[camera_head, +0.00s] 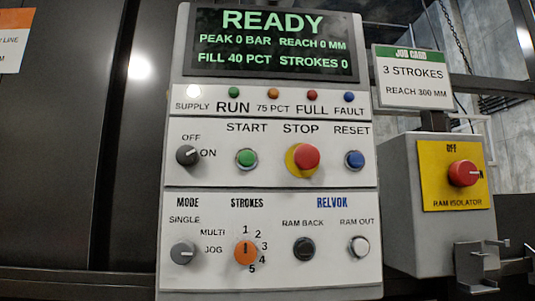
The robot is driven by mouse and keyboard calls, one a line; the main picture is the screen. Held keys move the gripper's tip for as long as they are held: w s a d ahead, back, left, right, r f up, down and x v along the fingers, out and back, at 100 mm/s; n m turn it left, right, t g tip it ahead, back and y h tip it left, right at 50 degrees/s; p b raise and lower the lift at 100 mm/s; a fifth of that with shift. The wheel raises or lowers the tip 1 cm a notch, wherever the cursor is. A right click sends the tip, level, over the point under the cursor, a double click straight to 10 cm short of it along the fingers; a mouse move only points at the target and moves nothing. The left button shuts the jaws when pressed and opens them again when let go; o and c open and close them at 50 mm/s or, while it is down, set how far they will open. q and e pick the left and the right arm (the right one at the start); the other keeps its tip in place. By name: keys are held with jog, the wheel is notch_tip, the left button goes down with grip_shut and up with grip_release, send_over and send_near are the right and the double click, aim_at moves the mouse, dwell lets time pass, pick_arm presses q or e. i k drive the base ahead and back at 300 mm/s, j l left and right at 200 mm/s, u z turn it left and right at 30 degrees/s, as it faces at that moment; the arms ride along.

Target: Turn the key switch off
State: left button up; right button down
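A small dark round switch (187,155) with OFF above it and ON to its right sits at the left of the control panel (330,190). Its pale mark points toward the ON side. I cannot make out a separate key in it. The white SUPPLY lamp (194,91) above it is lit. The display (272,44) reads READY, with 0 strokes. Neither of my grippers is in view.
Green START (246,158), red STOP (306,156) and blue RESET (354,159) buttons share the switch's row. MODE (182,252) and orange STROKES (245,252) knobs sit below. A red RAM ISOLATOR knob (464,173) is on a box at right, beneath a job card (413,77).

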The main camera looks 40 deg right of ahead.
aim_at(188, 157)
jog(key=i+j+z, duration=0.1)
jog(key=z, duration=0.4)
jog(key=j+z, duration=0.3)
jog(key=z, duration=0.2)
jog(key=j+z, duration=0.25)
jog(key=z, duration=0.25)
jog(key=i, duration=0.05)
